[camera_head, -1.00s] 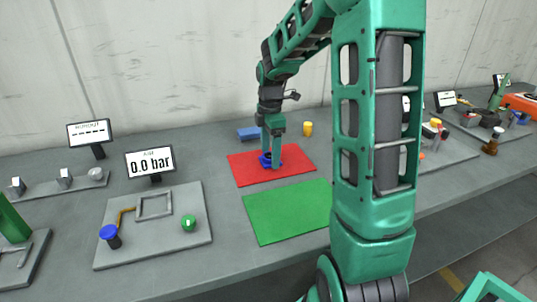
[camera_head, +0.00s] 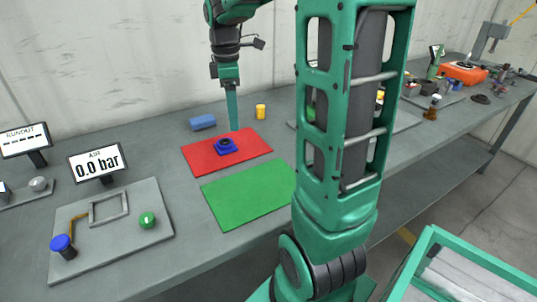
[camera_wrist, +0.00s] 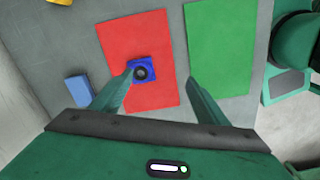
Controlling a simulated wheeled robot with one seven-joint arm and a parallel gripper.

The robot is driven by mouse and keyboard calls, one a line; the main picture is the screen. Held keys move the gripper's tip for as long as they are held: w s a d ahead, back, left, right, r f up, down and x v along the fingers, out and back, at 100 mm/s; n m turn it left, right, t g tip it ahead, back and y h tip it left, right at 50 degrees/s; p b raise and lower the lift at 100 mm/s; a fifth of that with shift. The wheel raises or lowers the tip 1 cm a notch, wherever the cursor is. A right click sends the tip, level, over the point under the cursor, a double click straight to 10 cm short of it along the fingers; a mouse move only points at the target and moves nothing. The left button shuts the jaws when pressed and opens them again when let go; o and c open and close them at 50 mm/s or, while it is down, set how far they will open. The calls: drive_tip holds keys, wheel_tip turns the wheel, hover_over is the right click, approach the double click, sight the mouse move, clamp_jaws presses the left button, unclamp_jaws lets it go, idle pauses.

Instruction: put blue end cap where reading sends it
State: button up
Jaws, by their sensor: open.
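The blue end cap (camera_head: 227,146), a square flange with a dark round centre, lies on the red mat (camera_head: 199,159). It also shows in the wrist view (camera_wrist: 143,71) on the red mat (camera_wrist: 140,35). My gripper (camera_wrist: 160,84) is open, its fingers spread, with the cap near the left fingertip and not held. In the head view my gripper (camera_head: 233,128) is just above and behind the cap. The green mat (camera_head: 249,195) lies beside the red one and is empty. The air display (camera_head: 97,163) reads 0.0 bar.
A grey test plate (camera_head: 110,225) with a blue knob (camera_head: 61,243) and a green button (camera_head: 147,220) is at left. A blue block (camera_head: 202,122) and a yellow cylinder (camera_head: 261,112) stand behind the mats. The runout display (camera_head: 25,140) shows dashes.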

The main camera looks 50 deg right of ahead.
drive_tip(key=s+a+f+m, duration=0.1)
drive_tip(key=s+f+m, duration=0.1)
drive_tip(key=s+m, duration=0.3)
drive_tip(key=s+a+f+m, duration=0.1)
drive_tip(key=s+f+m, duration=0.1)
drive_tip(key=s+m, duration=0.4)
drive_tip(key=s+a+f+m, duration=0.1)
drive_tip(key=s+m, duration=0.5)
drive_tip(key=s, duration=0.7)
drive_tip(key=shift+s+f, duration=0.1)
drive_tip(key=shift+f, duration=0.8)
